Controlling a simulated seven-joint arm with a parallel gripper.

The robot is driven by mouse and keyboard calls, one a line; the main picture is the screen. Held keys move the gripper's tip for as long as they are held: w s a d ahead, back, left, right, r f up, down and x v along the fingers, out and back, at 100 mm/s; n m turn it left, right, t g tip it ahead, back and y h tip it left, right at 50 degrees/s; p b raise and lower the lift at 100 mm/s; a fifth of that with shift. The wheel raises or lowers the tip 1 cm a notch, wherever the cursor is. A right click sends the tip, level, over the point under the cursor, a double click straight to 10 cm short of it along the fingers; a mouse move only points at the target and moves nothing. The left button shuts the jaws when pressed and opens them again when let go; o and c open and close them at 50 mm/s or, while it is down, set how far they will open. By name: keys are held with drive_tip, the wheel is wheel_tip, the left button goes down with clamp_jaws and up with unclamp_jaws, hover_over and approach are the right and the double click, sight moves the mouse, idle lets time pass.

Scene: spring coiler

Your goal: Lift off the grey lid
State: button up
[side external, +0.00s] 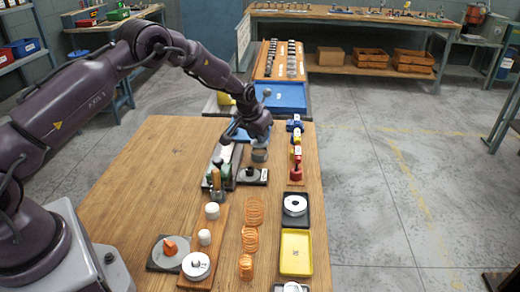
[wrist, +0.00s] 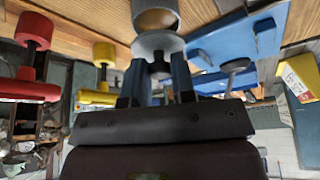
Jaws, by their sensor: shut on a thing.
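The grey lid (wrist: 158,43) is a round disc with a dark knob. In the wrist view my gripper (wrist: 157,75) has its two blue-grey fingers shut on the knob. A metallic, brownish round body (wrist: 155,17) shows directly beyond the lid; I cannot tell whether the lid touches it. In the side view my gripper (side external: 260,137) points down over the wooden table, with a grey round piece (side external: 260,155) right below it. The fingers themselves are mostly hidden there by the wrist.
A black tray (side external: 243,182) with a dark knobbed piece lies just below. Blue, yellow and red devices (side external: 296,172) stand in a row to the right. Orange coils (side external: 250,240) lie nearer the front.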

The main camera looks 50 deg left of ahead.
drive_tip(key=shift+r, duration=0.45)
drive_tip(key=s+d, duration=0.1)
drive_tip(key=d, duration=0.1)
drive_tip(key=s+d+n, duration=0.1)
drive_tip(key=s+d, duration=0.1)
drive_tip(key=d, duration=0.1)
drive_tip(key=s+d+f+n, duration=0.1)
drive_tip(key=d, duration=0.2)
drive_tip(key=shift+s+d+y, duration=0.1)
drive_tip(key=shift+s+y, duration=0.15)
drive_tip(key=shift+y, duration=0.15)
drive_tip(key=s+d+n, duration=0.1)
drive_tip(key=s, duration=0.1)
drive_tip(key=s+d+n, duration=0.1)
drive_tip(key=s+d, duration=0.1)
drive_tip(key=s+d+n+g+y, duration=0.1)
drive_tip(key=s+d+n, duration=0.1)
drive_tip(key=s, duration=0.1)
drive_tip(key=shift+r, duration=0.3)
drive_tip(key=shift+f, duration=2.4)
drive_tip(key=shift+f, duration=0.45)
